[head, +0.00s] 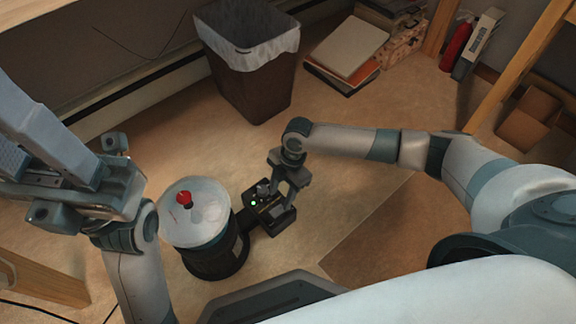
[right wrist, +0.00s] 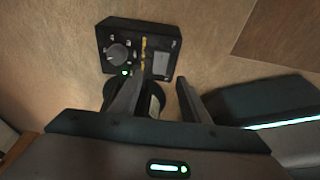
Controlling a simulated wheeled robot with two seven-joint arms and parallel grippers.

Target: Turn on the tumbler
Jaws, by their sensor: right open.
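The tumbler is a dark round drum (head: 213,262) with a clear domed lid (head: 205,225) and a red knob (head: 184,198) on top. Beside it on the floor is its black control box (head: 277,224), also in the right wrist view (right wrist: 165,30). The box carries a round dial (right wrist: 118,53), a yellow strip and a lit green light (right wrist: 125,72). My right gripper (head: 286,194) is open and empty above the box. In the right wrist view its left finger overlaps the box's lower edge; contact cannot be told. My left gripper (head: 85,190) is raised at the left; its jaws are unclear.
A lined waste bin (head: 248,80) stands behind the tumbler. Books and boxes (head: 345,52) lie at the back, with a red bottle (head: 457,42) and an open cardboard box (head: 530,120) at the right. Wooden legs stand at the sides. Floor between bin and control box is clear.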

